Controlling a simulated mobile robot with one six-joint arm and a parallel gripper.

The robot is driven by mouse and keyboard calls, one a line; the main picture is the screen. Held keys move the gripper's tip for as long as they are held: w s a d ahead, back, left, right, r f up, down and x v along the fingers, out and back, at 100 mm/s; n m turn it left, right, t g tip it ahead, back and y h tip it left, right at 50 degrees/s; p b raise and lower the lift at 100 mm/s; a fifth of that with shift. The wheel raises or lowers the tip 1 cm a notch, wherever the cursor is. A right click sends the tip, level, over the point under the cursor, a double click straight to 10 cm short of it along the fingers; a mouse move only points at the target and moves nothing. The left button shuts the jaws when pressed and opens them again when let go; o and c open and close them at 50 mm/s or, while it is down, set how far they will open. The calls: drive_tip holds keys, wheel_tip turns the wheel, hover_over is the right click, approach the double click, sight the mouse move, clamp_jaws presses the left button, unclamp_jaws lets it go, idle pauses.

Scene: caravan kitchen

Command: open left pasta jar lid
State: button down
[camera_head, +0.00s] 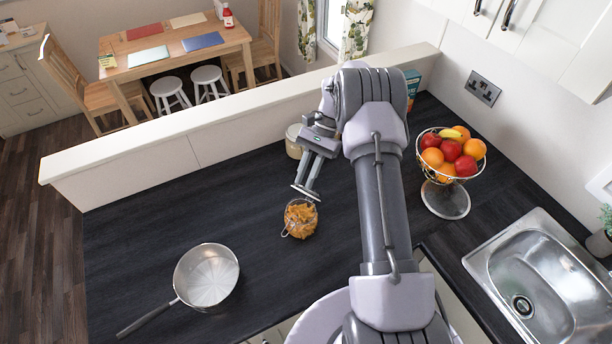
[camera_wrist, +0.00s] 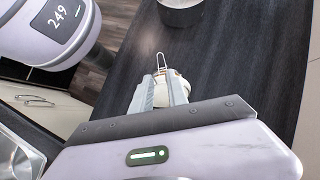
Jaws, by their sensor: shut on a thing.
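The pasta jar (camera_head: 301,219) stands on the dark worktop, with orange-brown pasta showing at its top. Its wire clasp sticks out on the left, and a wire loop (camera_wrist: 160,61) shows just beyond my fingertips in the wrist view. My gripper (camera_head: 304,188) is directly behind and above the jar, shut on its pale lid (camera_wrist: 183,80). In the head view the lid appears as a thin pale edge at the fingertips, tilted up at the jar's back side. My fingers hide part of the lid and the hinge. A second, cream-coloured jar (camera_head: 293,141) stands behind my gripper, partly covered.
A steel saucepan (camera_head: 206,275) stands at the front left; it also shows in the wrist view (camera_wrist: 180,12). A wire fruit bowl (camera_head: 446,190) stands right of my arm, with a sink (camera_head: 545,285) beyond. A low partition (camera_head: 190,140) borders the worktop behind.

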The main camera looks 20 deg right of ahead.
drive_tip(key=c, duration=1.3)
unclamp_jaws()
drive_tip(key=p+v, duration=0.2)
drive_tip(key=v, duration=1)
drive_tip(key=shift+a+r, duration=0.1)
